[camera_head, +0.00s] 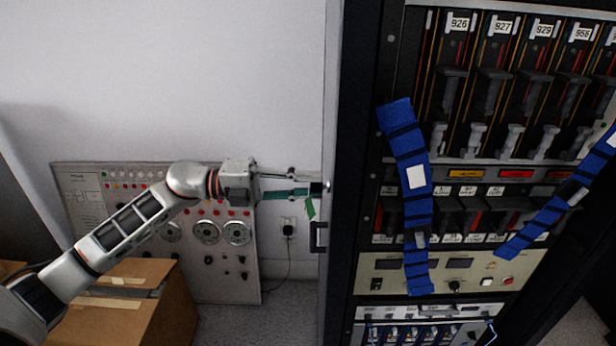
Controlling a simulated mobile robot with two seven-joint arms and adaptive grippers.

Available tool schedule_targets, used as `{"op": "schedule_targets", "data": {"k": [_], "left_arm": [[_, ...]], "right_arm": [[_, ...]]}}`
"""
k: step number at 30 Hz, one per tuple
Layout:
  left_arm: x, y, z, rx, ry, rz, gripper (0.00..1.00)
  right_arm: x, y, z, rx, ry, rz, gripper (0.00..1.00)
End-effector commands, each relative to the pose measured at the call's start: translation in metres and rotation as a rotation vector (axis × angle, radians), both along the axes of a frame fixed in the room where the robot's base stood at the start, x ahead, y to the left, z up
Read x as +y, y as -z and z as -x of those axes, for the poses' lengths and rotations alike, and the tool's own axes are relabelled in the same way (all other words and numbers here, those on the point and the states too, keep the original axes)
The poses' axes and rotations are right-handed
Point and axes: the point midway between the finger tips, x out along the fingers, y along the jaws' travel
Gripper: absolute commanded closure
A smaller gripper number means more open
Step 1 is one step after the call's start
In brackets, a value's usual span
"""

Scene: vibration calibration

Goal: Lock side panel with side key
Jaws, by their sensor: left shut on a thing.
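My left gripper (316,186) comes in from the left and is shut at the edge of the side panel (331,130), a tall pale panel on the left side of the black rack. A green tag (310,208) hangs just below its fingertips, apparently from the side key. The key itself is mostly hidden between the fingers. The fingertips are at a small round lock spot on the panel. I cannot tell whether the key is inside the lock or only in front of it. My right gripper is not in view.
A dark handle (318,237) sits on the panel below the gripper. The black rack (373,150) carries switch modules and blue straps (417,205). A grey control board (230,275) leans at the wall behind my arm. A cardboard box (165,318) stands lower left.

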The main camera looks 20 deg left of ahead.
Motion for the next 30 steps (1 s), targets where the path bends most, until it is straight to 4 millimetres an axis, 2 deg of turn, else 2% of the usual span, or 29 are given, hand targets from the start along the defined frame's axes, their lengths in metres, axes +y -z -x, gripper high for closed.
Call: {"op": "schedule_targets", "data": {"k": [9, 23, 24, 25, 30], "left_arm": [[-0.0002, 0.0007, -0.0001, 0.083, 0.0, 0.024, 1.0], [-0.0002, 0.001, 0.0001, 0.092, 0.0, 0.027, 1.0], [-0.0002, 0.001, 0.0001, 0.092, 0.001, 0.026, 0.69], [-0.0002, 0.0011, 0.0001, 0.092, 0.001, 0.026, 0.62], [-0.0003, 0.0011, 0.0001, 0.092, 0.001, 0.025, 0.62]], "right_arm": [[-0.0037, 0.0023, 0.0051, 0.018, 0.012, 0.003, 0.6], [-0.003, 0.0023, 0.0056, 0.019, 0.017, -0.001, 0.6], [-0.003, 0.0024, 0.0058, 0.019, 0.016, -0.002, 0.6], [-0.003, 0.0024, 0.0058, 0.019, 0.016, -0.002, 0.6], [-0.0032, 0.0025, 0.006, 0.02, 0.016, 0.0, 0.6]]}}
